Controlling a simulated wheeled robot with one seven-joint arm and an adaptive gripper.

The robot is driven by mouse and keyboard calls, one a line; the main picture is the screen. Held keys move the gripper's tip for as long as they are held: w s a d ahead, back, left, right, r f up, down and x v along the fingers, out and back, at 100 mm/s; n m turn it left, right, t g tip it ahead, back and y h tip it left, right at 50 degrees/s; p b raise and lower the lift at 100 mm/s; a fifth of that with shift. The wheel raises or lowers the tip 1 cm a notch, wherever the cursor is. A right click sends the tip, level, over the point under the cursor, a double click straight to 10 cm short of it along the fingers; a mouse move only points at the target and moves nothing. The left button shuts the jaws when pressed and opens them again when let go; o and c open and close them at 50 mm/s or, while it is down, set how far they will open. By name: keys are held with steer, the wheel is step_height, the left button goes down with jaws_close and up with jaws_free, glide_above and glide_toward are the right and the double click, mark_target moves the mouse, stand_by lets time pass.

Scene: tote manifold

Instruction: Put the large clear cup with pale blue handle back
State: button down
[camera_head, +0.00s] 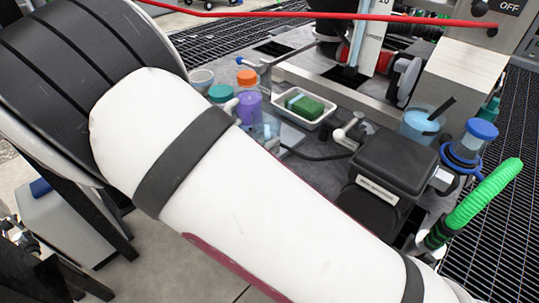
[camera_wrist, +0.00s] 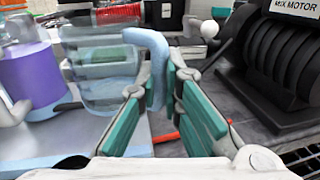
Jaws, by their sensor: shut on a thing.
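The large clear cup (camera_wrist: 103,75) stands out in the wrist view, left of centre, with its pale blue handle (camera_wrist: 148,45) on its right side. My gripper (camera_wrist: 158,98), with teal finger pads, is shut on the lower part of that handle. The cup looks upright. I cannot tell whether its base touches the surface below. In the head view my white arm hides the gripper, and I cannot make out the held cup there with certainty.
A purple container (camera_wrist: 30,78) stands close left of the cup. A black ribbed mix motor (camera_wrist: 285,50) is at right. In the head view, a green-filled tray (camera_head: 304,107), black box (camera_head: 393,163), blue-filled beaker (camera_head: 419,126) and blue-capped bottle (camera_head: 471,145) crowd the bench.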

steer(key=shift+w+d, duration=0.25)
steer(key=shift+w, duration=0.2)
steer(key=shift+w+d+f+b, duration=0.15)
steer(key=shift+f+b, duration=0.4)
steer(key=shift+f, duration=0.35)
steer(key=shift+w+a+f+b, duration=0.15)
steer(key=shift+f+b, duration=0.35)
steer(key=shift+f, duration=0.4)
steer(key=shift+d+f, duration=0.1)
steer(key=shift+f, duration=0.05)
steer(key=c, duration=1.8)
jaws_free()
steer(key=shift+o, duration=0.2)
